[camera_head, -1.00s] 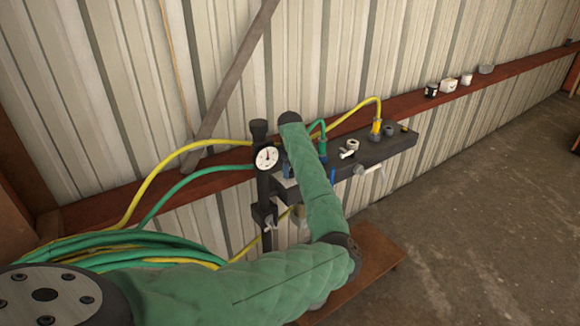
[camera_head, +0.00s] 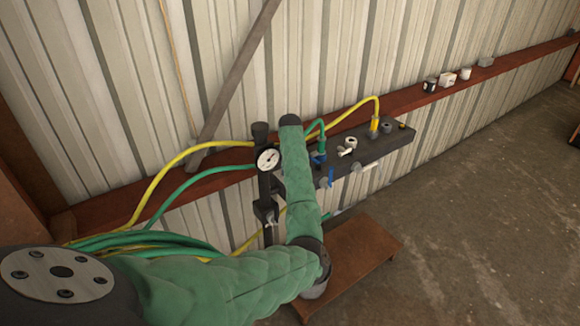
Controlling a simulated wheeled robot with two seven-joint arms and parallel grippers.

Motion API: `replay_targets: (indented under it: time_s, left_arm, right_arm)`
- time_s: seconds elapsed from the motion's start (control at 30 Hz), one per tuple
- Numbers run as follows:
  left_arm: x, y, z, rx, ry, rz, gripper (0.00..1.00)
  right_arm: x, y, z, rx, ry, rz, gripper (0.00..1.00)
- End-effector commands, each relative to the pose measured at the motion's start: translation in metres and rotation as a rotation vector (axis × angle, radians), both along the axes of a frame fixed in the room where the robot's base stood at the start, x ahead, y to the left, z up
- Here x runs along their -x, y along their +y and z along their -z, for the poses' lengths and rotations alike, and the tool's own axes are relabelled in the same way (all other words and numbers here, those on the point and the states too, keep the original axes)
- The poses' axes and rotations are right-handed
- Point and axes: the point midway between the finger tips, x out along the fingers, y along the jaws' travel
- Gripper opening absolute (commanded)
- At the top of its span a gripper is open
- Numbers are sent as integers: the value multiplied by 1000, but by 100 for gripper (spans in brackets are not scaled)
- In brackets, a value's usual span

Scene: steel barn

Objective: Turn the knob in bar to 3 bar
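A pressure regulator stands on the wall rail, with a black knob (camera_head: 260,130) on top and a round white gauge (camera_head: 268,160) below it. The gauge needle seems to point up and to the right; the numbers are too small to read. My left arm in its green sleeve comes in from the lower left, bends, and reaches up just right of the gauge. Its far end is a dark cap beside the knob, with a small gap visible between them. My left gripper is hidden behind the arm. My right gripper is not in view.
A dark manifold bar (camera_head: 355,150) with valves and yellow and green hoses runs right of the arm. Coiled hoses (camera_head: 130,243) lie at the left. A brown bench (camera_head: 365,250) stands below.

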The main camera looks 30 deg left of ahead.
Motion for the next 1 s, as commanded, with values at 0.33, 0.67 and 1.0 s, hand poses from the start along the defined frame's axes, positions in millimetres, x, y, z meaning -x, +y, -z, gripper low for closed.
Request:
replay_targets:
  time_s: [0.33,0.67,1.0]
  left_arm:
    - [-1,1,-2,-3,-4,29,13]
    - [-1,1,-2,-2,-3,28,57]
    - [-1,1,-2,-1,-3,27,57]
  right_arm:
    - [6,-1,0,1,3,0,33]
    - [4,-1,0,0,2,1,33]
    - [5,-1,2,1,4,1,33]
